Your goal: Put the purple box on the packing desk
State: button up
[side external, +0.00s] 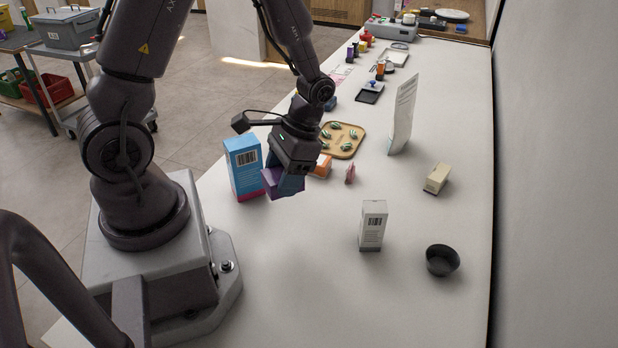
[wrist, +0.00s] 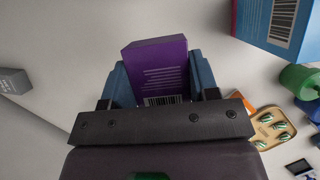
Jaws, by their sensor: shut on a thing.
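The purple box (side external: 284,184) is held in my gripper (side external: 286,176) above the white counter in the side external view. In the wrist view the purple box (wrist: 160,72) shows printed lines and a barcode between the two blue fingers of my gripper (wrist: 158,85). The fingers are shut on it. Its lower part is hidden behind the gripper body. I cannot tell which surface here is the packing desk.
A tall blue box (side external: 243,168) stands close left of my gripper. A white box (side external: 373,226), a dark bowl (side external: 442,260), a cream box (side external: 436,179) and a wooden tray (side external: 343,139) are on the counter (side external: 300,275). The near counter is clear.

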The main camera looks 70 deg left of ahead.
jog(key=w+d+r, duration=0.3)
jog(key=w, duration=0.3)
jog(key=w+d+r+m, duration=0.1)
jog(key=w+d+r, duration=0.2)
jog(key=w, duration=0.3)
jog(key=shift+w+r, duration=0.35)
jog(key=shift+r, duration=0.3)
jog(key=s+a+f, duration=0.2)
jog(key=s, duration=0.6)
jog(key=s+a+f+n, duration=0.1)
jog(key=s+a+f, duration=0.2)
jog(key=s, duration=0.5)
jog(key=shift+s+f, duration=0.25)
jog(key=shift+f, duration=0.05)
